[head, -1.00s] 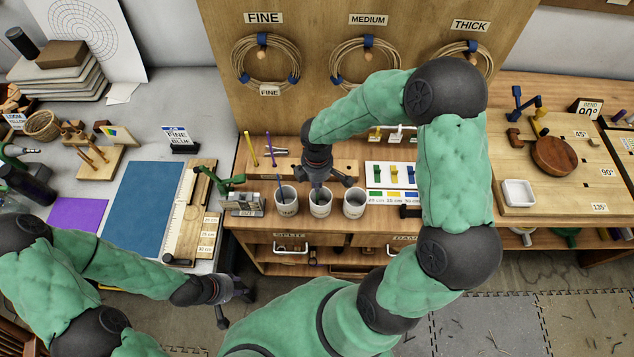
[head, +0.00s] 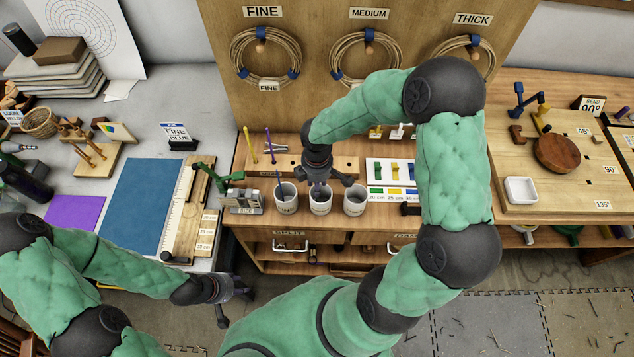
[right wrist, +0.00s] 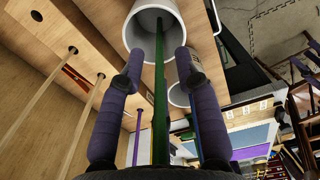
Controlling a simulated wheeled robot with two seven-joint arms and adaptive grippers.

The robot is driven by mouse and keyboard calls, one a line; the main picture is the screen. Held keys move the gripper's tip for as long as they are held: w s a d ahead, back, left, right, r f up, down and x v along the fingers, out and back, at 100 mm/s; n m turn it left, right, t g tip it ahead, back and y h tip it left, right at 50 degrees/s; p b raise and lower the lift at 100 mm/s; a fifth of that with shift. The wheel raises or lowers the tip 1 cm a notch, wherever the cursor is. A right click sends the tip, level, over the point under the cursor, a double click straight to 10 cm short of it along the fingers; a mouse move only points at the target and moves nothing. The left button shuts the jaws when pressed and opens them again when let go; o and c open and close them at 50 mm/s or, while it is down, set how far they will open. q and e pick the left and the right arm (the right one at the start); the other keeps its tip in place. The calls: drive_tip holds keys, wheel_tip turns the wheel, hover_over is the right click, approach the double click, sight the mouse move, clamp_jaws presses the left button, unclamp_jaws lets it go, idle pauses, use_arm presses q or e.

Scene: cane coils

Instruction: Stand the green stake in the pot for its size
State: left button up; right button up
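The green stake (right wrist: 160,90) runs lengthwise between the two fingers of my right gripper (right wrist: 159,64) in the right wrist view. Its far end enters the mouth of a white pot (right wrist: 143,20); its foot is hidden. The fingers are spread, with a gap on each side of the stake. In the head view, my right gripper (head: 322,178) is above the middle pot (head: 320,203). The left pot (head: 286,198) holds a blue stake (head: 279,182). The right pot (head: 354,200) looks empty. My left gripper (head: 237,306) hangs open and empty in front of the bench.
A yellow stake (head: 248,146) and a purple stake (head: 269,146) stand in a wooden rack behind the pots. A color card (head: 393,178) lies to the right. A green clamp-like tool (head: 218,180) is left of the pots. Cane coils (head: 367,58) hang on the back board.

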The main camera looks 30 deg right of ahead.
wheel_tip(320, 180, up, 12)
idle(0.7)
idle(0.7)
